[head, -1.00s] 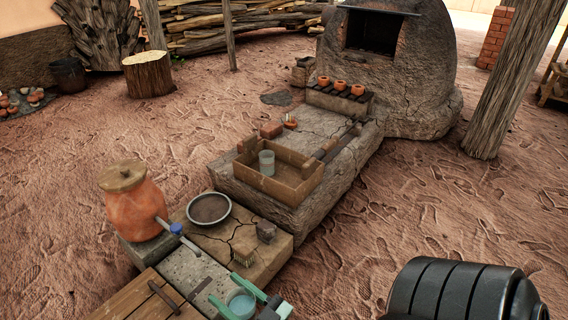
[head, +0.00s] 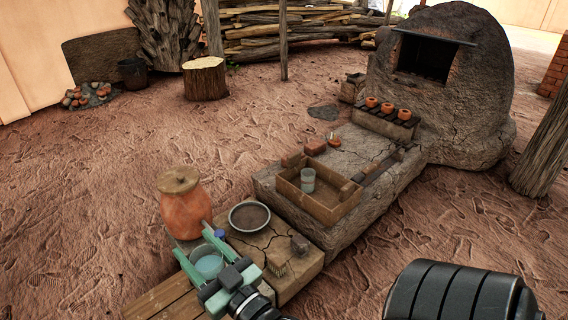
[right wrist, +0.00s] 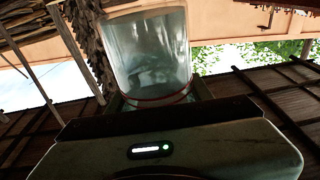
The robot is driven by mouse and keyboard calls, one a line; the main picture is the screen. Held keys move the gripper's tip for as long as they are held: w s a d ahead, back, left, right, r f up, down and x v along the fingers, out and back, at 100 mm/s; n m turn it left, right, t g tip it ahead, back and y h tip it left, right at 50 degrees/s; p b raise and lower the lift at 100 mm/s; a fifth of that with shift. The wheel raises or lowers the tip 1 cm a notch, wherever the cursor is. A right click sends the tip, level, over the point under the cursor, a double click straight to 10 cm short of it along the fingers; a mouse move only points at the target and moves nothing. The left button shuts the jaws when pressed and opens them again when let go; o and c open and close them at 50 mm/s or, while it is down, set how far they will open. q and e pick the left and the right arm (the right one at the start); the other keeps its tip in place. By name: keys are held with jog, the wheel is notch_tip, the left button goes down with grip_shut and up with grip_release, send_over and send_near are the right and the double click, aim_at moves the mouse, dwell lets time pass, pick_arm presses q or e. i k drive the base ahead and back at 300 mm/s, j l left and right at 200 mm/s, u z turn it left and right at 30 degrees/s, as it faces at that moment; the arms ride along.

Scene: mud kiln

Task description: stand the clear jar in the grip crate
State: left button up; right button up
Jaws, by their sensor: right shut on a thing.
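My right gripper (head: 194,243) is shut on a clear jar (head: 208,266), with one green finger on each side of it. The jar looks bluish and is held beside the clay water pot, over the front of the work ledge. In the right wrist view the jar (right wrist: 146,50) fills the upper middle, with a reddish line near its lower end. The wooden crate (head: 325,213) sits on the stone ledge to the right of and beyond the gripper. Another clear glass (head: 308,181) stands upright inside it. My left gripper is not in view.
An orange clay pot (head: 186,212) with a lid and a blue-handled tap stands close behind the held jar. The right part of the crate looks empty.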

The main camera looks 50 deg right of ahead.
aim_at(321, 198)
jog(key=l+u, duration=0.85)
jog(key=k+l+u, duration=0.1)
jog(key=l+u, duration=0.15)
jog(key=u, duration=0.2)
jog(key=k+l+u, duration=0.15)
jog(key=k+l, duration=0.15)
jog(key=l, duration=0.35)
jog(key=k+l+u, duration=0.15)
jog(key=k+l, duration=0.2)
jog(key=l, duration=0.25)
jog(key=k+l+u, duration=0.15)
jog(key=k+l, duration=0.2)
jog(key=l, duration=0.25)
jog(key=k+l+u, duration=0.15)
jog(key=k+l, duration=0.5)
jog(key=l, duration=0.15)
jog(key=k+l, duration=0.2)
jog(key=l, duration=0.15)
